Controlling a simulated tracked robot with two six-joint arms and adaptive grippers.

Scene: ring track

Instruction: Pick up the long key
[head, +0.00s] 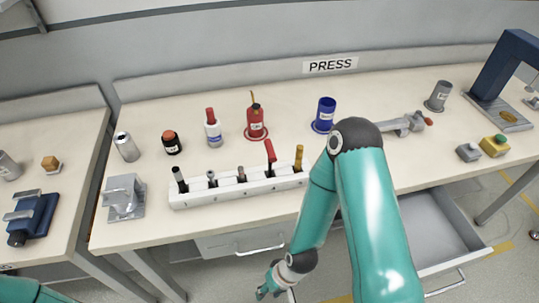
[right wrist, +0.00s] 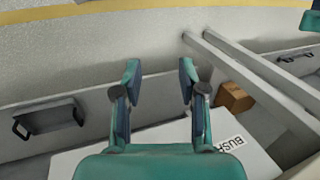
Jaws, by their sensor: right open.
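I cannot tell any object apart as the long key in either view. A white rack (head: 240,190) on the bench holds several upright tools, among them a red-handled one (head: 270,155) and a yellow-brown one (head: 298,158). My right gripper (head: 269,285) is low in front of the bench, below the tabletop and away from the rack. In the right wrist view my right gripper (right wrist: 160,68) is open, with nothing between its fingers. My left gripper is out of the head view.
An open drawer (head: 435,228) juts out under the bench at right, partly behind my right arm. A grey vise (head: 125,197), red oil can (head: 256,124) and blue can (head: 325,114) stand on the bench. The wrist view shows a white labelled box (right wrist: 255,158) and a brown block (right wrist: 234,97).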

